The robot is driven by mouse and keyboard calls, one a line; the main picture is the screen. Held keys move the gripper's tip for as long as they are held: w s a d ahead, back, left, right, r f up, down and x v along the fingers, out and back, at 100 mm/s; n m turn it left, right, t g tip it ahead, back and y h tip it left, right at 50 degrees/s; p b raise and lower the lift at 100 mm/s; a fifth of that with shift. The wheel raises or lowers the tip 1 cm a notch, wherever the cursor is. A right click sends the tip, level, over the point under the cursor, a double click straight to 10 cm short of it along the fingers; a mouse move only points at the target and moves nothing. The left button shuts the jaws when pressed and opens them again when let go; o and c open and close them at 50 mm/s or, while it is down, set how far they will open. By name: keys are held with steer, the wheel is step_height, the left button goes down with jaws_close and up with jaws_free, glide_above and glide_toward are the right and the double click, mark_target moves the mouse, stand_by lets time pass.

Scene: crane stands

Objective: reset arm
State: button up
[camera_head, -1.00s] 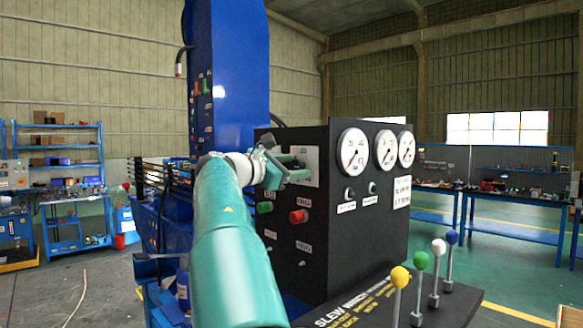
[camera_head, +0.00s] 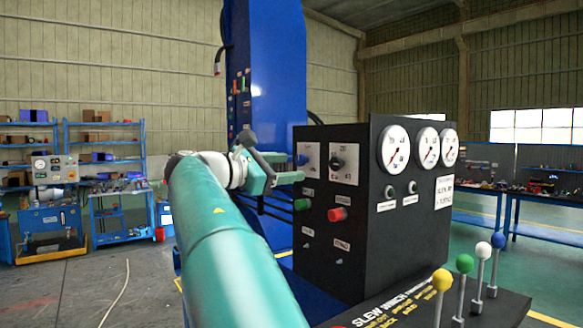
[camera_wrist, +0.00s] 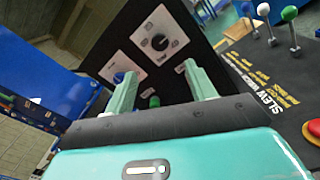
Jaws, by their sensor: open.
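My gripper (camera_head: 283,178) is at the end of my teal arm, at the left edge of the black control panel (camera_head: 375,230). In the wrist view my gripper (camera_wrist: 165,88) shows its two fingers apart with nothing between them. Past the fingers are a black rotary knob (camera_wrist: 159,42), a blue knob (camera_wrist: 119,77) and a green button (camera_wrist: 154,101). In the head view the black knob (camera_head: 337,162), green button (camera_head: 301,204) and red button (camera_head: 337,214) are in plain sight. Whether a finger touches the panel cannot be told.
Levers with yellow (camera_head: 442,280), green (camera_head: 464,263), white and blue balls stand on the console at the lower right. A tall blue column (camera_head: 275,75) rises behind the panel. Blue shelves (camera_head: 104,150) stand at the far left, with open floor (camera_head: 95,285) before them.

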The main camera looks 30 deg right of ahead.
steer(key=shift+f, duration=0.1)
stand_by(0.3)
steer(key=s+a+f+m+t+y, duration=0.2)
steer(key=s+f+y, duration=0.25)
steer(key=f, duration=0.45)
steer(key=s+a+f+m+t+y, duration=0.1)
steer(key=s+f+t+y, duration=0.15)
steer(key=f+y, duration=0.45)
steer(key=s+a+f+m+y, duration=0.3)
steer(key=s+a+f+m, duration=0.1)
steer(key=s+a+f, duration=0.4)
steer(key=s+a+f+m+y, duration=0.3)
steer(key=s+a+f, duration=0.6)
steer(key=f, duration=0.6)
steer(key=a+m, duration=0.2)
steer(key=shift+a, duration=0.35)
